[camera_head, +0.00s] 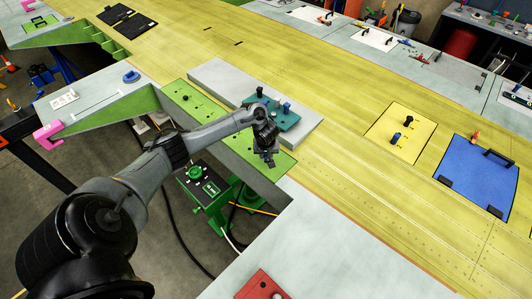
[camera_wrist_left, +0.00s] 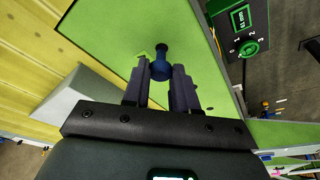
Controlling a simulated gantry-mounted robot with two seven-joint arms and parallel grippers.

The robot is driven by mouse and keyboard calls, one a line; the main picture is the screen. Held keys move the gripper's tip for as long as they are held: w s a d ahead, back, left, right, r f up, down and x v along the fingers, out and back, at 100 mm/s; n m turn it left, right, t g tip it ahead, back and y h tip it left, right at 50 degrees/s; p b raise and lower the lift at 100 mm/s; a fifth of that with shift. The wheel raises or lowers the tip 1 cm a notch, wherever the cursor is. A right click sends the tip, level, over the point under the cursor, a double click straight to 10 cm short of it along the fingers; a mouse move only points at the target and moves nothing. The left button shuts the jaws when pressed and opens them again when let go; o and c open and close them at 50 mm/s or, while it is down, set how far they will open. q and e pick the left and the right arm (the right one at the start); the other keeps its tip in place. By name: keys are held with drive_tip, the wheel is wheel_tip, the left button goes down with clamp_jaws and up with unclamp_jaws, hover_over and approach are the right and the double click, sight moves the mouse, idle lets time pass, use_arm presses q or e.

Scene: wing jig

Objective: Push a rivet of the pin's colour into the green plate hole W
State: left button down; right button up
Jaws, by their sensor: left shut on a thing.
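My left gripper (camera_head: 266,158) is shut on a blue rivet (camera_wrist_left: 160,58), whose round head shows between the fingertips in the left wrist view. The gripper is over the near part of the green plate (camera_head: 248,150), which fills much of the left wrist view (camera_wrist_left: 115,45). The holes and any letter W are too small or hidden to read. A dark pin (camera_head: 185,98) stands on the far-left part of the green plate. A teal block (camera_head: 277,119) behind the gripper carries a dark piece and a blue piece (camera_head: 286,107). My right gripper is not in view.
A grey slab (camera_head: 225,75) lies under the teal block. A yellow plate (camera_head: 420,145) with a black and a blue pin and a blue plate (camera_head: 475,178) lie to the right. A green device (camera_head: 200,182) stands below the wing edge. A red plate (camera_head: 262,285) is in front.

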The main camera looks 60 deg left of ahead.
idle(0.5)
use_arm(q)
drive_tip(key=shift+f, duration=0.25)
drive_tip(key=shift+f+b, duration=0.45)
drive_tip(key=shift+f, duration=0.65)
drive_tip(key=c, duration=0.8)
unclamp_jaws()
drive_tip(key=shift+r, duration=0.1)
drive_tip(key=p+v, duration=0.4)
drive_tip(key=v, duration=0.6)
drive_tip(key=shift+r, duration=0.35)
